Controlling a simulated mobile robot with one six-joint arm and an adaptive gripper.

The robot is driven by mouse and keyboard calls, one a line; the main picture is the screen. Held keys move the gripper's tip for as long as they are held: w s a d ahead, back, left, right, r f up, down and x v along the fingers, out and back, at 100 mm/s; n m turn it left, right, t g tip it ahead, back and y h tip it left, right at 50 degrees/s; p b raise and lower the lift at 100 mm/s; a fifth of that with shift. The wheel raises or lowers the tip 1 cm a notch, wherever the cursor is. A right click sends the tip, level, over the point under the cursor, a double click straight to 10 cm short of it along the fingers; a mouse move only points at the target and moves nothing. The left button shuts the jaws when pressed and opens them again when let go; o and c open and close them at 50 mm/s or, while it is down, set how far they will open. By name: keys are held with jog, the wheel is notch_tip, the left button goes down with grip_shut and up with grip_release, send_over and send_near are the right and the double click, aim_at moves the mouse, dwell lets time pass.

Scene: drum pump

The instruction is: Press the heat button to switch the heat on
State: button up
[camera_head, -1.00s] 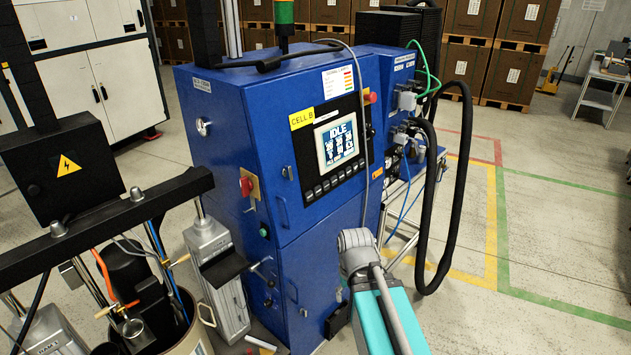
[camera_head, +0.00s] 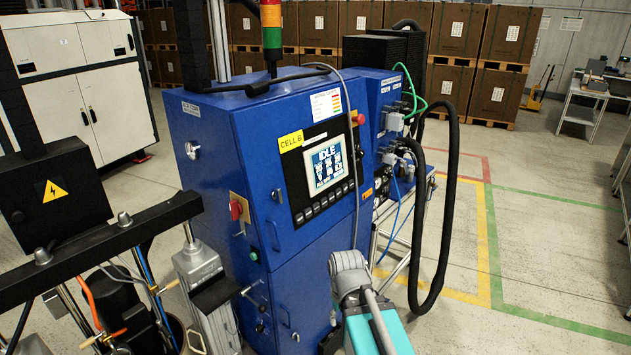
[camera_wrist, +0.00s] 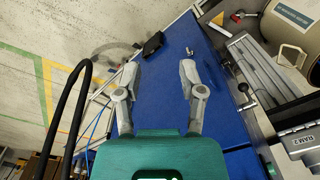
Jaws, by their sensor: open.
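The blue control cabinet (camera_head: 225,155) stands in the middle of the head view. Its panel carries a lit screen (camera_head: 325,165) reading IDLE, with a row of small dark buttons (camera_head: 325,202) below it. The labels are too small to tell which one is the heat button. My arm shows at the bottom of the head view in front of the cabinet; the fingers are not visible there. In the wrist view my gripper (camera_wrist: 158,82) is open and empty, its two fingers spread over the cabinet's blue lower surface (camera_wrist: 163,115). The panel buttons are not visible in the wrist view.
A red switch (camera_head: 237,208) and a green button (camera_head: 253,256) sit on the cabinet's left side. A red knob (camera_head: 359,119) is at the panel's upper right. A black hose (camera_head: 450,220) hangs to the right. Open floor (camera_head: 550,240) lies further right.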

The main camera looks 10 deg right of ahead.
grip_shut()
dwell(1.2)
